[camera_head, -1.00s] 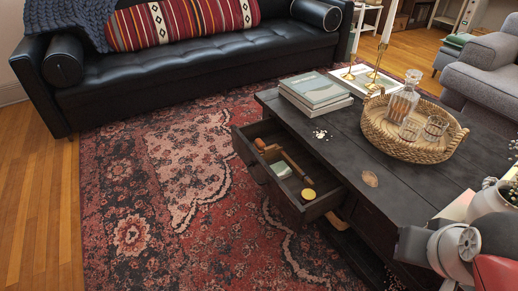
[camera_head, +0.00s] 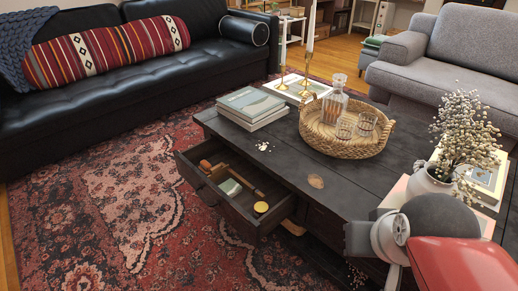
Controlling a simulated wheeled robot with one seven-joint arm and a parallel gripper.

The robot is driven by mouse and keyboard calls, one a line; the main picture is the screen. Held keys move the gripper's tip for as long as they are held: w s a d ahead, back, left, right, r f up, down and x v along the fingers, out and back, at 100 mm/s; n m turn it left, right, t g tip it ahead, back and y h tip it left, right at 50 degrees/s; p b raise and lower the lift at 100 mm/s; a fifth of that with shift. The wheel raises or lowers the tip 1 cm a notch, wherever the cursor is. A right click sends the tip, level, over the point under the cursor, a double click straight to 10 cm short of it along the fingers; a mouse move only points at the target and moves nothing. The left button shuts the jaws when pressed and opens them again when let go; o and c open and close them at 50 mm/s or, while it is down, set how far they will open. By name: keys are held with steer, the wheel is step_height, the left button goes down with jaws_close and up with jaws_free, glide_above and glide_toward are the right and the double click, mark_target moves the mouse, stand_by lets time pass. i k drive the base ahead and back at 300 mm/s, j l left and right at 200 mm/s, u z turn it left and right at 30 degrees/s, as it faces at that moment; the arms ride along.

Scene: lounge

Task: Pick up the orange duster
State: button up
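An open drawer (camera_head: 212,203) sticks out from the left side of the dark coffee table (camera_head: 250,141). In it lies an orange-brown piece (camera_head: 207,165) beside a thin wooden handle (camera_head: 245,180). I cannot tell whether this is the orange duster. A pale green item (camera_head: 230,187) and a round yellow-lidded item (camera_head: 261,207) lie in the same drawer. No fingertips of my gripper show; only grey and red parts of my arm are in view at the lower right, apart from the drawer.
The table top holds stacked books (camera_head: 252,107), a wicker tray (camera_head: 345,147) with a decanter and glasses, brass candlesticks (camera_head: 305,85) and a vase of dried stems (camera_head: 432,181). A black sofa (camera_head: 130,75) and grey armchair (camera_head: 430,60) stand behind. The rug (camera_head: 130,200) left of the drawer is clear.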

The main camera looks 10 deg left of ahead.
mark_target(205, 167)
steer(key=j+u, duration=0.1)
steer(key=u, duration=0.5)
steer(key=i+j+u, duration=0.2)
steer(key=i+u, duration=0.55)
steer(key=i, duration=0.15)
steer(key=i+j, duration=0.15)
steer(key=i, duration=0.45)
